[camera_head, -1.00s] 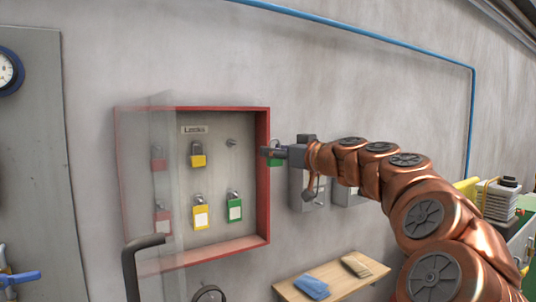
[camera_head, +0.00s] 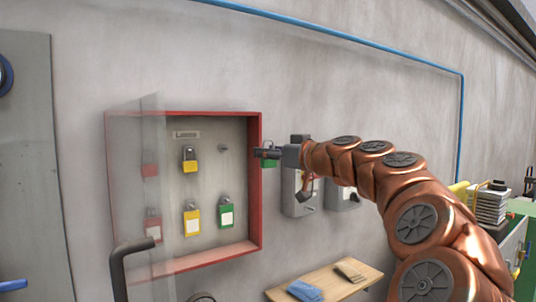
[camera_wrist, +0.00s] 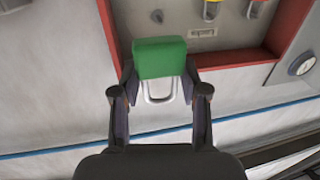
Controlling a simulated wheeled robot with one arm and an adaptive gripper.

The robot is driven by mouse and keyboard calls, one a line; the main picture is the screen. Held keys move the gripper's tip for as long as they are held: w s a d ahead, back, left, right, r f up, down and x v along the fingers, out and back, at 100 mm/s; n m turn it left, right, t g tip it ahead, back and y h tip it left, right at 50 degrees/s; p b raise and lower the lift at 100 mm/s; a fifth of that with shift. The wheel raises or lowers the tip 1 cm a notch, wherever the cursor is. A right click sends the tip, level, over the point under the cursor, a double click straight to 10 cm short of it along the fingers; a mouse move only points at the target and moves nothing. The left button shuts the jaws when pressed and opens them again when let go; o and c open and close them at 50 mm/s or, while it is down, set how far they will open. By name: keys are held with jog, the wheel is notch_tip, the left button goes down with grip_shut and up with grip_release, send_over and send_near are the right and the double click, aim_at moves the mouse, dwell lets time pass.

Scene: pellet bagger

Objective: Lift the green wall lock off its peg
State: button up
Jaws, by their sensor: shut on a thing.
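The green wall lock (camera_head: 269,163) hangs at my gripper (camera_head: 267,153), just outside the right edge of the red-framed lock box (camera_head: 258,190). In the wrist view the green lock (camera_wrist: 160,50) sits between the two fingertips of my gripper (camera_wrist: 160,74), its metal shackle toward the palm. My gripper is shut on it. A bare peg (camera_head: 223,149) shows at the upper right of the box's back panel, also in the wrist view (camera_wrist: 157,16); the lock is apart from it.
Inside the box hang two yellow locks (camera_head: 190,160), another green lock (camera_head: 225,212), and red ones (camera_head: 150,164) behind the clear open door (camera_head: 137,190). A grey switch box (camera_head: 299,198) stands on the wall close to my wrist.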

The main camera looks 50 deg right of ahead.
jog(key=s+a+b, duration=0.3)
jog(key=s+b, duration=0.1)
jog(key=s, duration=0.4)
jog(key=shift+s+b, duration=0.35)
jog(key=shift+s, duration=0.05)
dwell(1.2)
dwell(0.6)
